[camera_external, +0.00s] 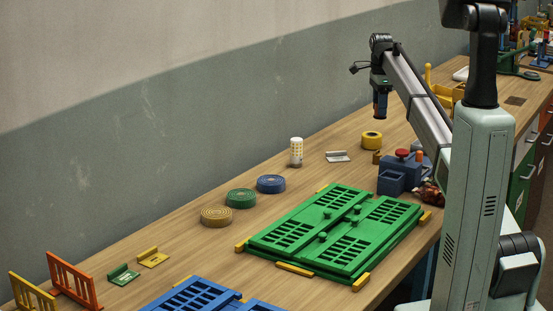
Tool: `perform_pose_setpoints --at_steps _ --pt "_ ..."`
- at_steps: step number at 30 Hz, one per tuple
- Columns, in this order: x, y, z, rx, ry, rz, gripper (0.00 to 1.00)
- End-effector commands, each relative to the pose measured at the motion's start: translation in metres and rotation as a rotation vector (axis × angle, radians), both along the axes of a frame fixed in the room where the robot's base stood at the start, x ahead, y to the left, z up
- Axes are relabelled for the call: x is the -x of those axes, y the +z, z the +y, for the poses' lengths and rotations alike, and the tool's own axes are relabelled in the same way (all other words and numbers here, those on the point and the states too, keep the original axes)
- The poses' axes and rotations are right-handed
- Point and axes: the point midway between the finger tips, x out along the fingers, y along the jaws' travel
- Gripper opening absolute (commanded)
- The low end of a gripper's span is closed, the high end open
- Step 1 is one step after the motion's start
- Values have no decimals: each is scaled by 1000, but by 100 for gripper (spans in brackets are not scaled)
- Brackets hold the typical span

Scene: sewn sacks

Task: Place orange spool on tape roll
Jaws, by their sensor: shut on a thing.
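My gripper (380,112) hangs pointing down above the table in the upper middle. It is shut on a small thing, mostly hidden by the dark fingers. A sliver of orange shows between them, which looks like the orange spool (376,99). A yellow tape roll (372,141) with a dark centre lies flat on the table, below the gripper and slightly left of it. The gripper is apart from the roll, with a visible gap. Nothing is seen on top of the roll.
Blue (271,184), green (241,198) and tan (216,217) coils lie along the wall side. A white spotted canister (296,152) stands nearby. A blue box (398,177) is right of the roll. A green slotted panel (337,232) fills the table's middle.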

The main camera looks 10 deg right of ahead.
Motion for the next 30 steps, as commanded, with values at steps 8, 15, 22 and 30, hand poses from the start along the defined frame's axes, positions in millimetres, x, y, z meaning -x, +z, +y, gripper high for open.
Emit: perform_pose_setpoints --at_steps 8,15,22,30 --pt "-75 18 -3 -1 80 -8 12" --pt "-78 17 -3 -1 174 -16 12" --pt "-77 -8 -3 -1 185 -15 12" --pt "-78 -44 -3 -1 184 -16 12"
